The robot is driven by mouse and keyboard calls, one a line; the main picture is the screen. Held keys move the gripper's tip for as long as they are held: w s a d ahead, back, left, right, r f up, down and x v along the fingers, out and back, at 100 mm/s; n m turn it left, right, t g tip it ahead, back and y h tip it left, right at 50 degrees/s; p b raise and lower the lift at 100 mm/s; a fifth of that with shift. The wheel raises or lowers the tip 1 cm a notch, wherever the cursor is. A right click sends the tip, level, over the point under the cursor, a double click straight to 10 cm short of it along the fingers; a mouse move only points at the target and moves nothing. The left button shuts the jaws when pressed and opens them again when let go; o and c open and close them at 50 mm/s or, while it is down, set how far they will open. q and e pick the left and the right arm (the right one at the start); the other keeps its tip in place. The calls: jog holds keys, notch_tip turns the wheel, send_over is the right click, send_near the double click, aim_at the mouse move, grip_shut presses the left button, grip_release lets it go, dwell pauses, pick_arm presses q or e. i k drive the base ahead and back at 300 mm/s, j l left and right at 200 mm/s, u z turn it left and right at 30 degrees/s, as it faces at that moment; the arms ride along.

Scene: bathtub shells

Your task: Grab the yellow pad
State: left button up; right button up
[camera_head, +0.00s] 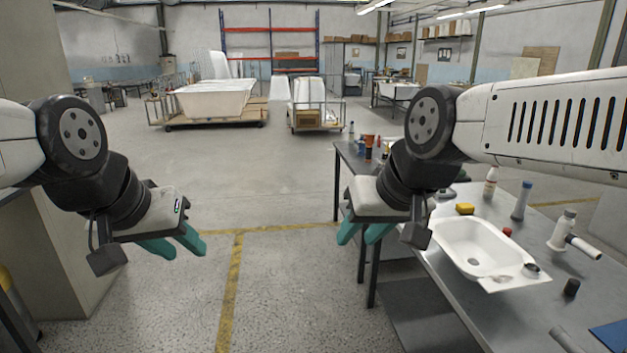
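The yellow pad (465,209) is a small block lying on the grey metal table at the right, just behind the white basin (474,246). My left gripper (173,243) hangs over the open floor at the left, far from the pad, with its two teal fingers apart and nothing between them. My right gripper (361,234) is at the table's left edge, left of the pad and apart from it. Its teal fingers are spread and empty.
A grey cabinet (68,255) stands at the left. The middle floor is clear.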

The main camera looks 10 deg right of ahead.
aim_at(462, 208)
jog(key=i+j+z, duration=0.1)
jog(key=i, duration=1.45)
jog(key=i+z, duration=0.85)
jog(key=z, duration=0.15)
jog(key=i+l+z, duration=0.1)
jog(key=i+z, duration=0.55)
jog(key=k+l, duration=0.05)
